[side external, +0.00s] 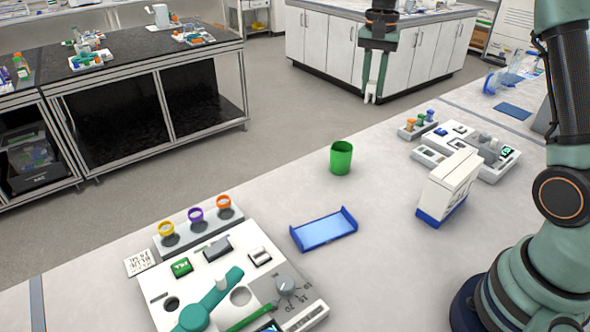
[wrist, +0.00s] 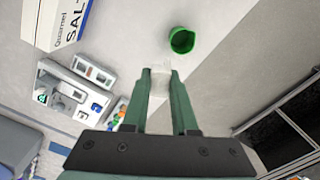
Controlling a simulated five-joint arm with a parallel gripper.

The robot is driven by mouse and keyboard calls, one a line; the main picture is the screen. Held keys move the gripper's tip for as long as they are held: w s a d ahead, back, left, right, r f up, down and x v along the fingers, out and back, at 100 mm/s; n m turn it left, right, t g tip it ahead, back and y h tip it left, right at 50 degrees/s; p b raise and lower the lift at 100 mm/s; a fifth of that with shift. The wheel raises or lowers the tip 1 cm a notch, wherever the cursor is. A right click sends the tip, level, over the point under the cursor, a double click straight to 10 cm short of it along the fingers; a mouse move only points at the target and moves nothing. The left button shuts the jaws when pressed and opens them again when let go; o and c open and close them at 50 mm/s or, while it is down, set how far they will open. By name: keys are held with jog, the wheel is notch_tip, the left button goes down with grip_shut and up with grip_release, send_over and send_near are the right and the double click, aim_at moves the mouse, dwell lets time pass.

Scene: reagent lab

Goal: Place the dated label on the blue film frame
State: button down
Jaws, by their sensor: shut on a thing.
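The blue film frame (side external: 323,231) lies flat on the pale bench, a shallow tray with raised ends, with nothing on it. My gripper (side external: 371,98) is high above the bench, well behind the frame, with its fingers pointing down. In the wrist view my gripper (wrist: 160,74) is shut on a small pale thing (wrist: 161,85) between the fingertips. I cannot tell whether it is the dated label. A white card with dark print (side external: 140,262) lies at the left beside the white device; its print is too small to read.
A green cup (side external: 341,158) stands behind the frame and shows in the wrist view (wrist: 182,40). A white salt box (side external: 448,186) stands to the right. A white device (side external: 215,270) and a rack with coloured rings (side external: 196,228) are at left. Bench around the frame is mostly clear.

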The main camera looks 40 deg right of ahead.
jog(key=s+a+n, duration=0.4)
jog(key=a+n, duration=0.2)
jog(key=a, duration=0.7)
jog(key=n, duration=0.6)
send_over(323, 230)
notch_tip(323, 230, down, 20)
jog(key=shift+d+f, duration=0.1)
jog(key=c, duration=1.1)
grip_release()
jog(key=shift+f, duration=0.1)
jog(key=o, duration=0.4)
